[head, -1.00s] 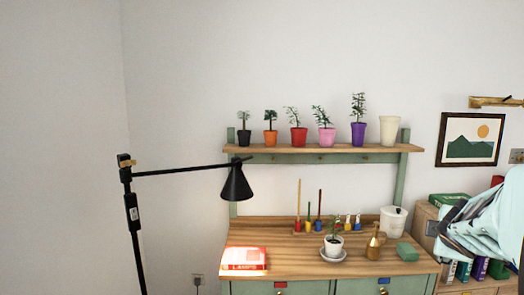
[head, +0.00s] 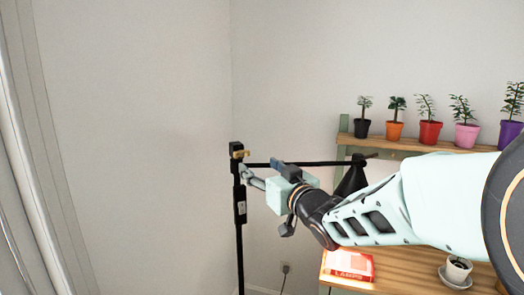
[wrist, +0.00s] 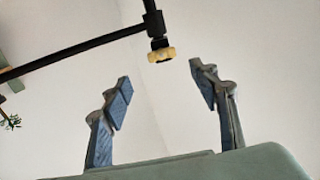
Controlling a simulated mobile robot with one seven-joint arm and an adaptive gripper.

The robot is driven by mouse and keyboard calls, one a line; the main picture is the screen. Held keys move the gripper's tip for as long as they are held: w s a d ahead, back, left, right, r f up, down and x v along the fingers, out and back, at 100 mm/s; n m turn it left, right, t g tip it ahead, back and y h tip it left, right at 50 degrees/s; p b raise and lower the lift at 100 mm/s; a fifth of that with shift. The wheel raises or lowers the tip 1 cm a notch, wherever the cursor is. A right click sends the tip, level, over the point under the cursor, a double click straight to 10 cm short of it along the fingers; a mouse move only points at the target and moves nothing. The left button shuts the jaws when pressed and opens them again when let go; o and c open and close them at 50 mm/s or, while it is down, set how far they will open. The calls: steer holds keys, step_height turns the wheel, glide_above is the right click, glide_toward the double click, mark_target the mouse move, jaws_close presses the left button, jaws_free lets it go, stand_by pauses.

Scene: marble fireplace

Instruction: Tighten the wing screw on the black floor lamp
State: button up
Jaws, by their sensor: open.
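The black floor lamp (head: 240,206) stands left of the workbench. Its thin arm runs right to a black cone shade, partly hidden behind my arm. The brass-yellow wing screw (head: 240,154) sits at the top of the lamp pole, at the arm joint. In the wrist view the wing screw (wrist: 161,54) hangs under the black joint, just beyond the fingertips and roughly centred between them. My gripper (head: 259,169) is close to the lamp top, right of the pole. In the wrist view my gripper (wrist: 160,74) is open with nothing between its fingers.
A shelf (head: 400,143) behind holds several coloured pots. The wall and space left of the lamp are clear.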

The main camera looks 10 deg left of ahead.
mark_target(242, 154)
steer(key=p+x, duration=0.2)
steer(key=x, duration=0.8)
steer(key=shift+w+a, duration=0.25)
steer(key=shift+a, duration=0.1)
steer(key=shift+c, duration=0.4)
steer(key=c, duration=1.1)
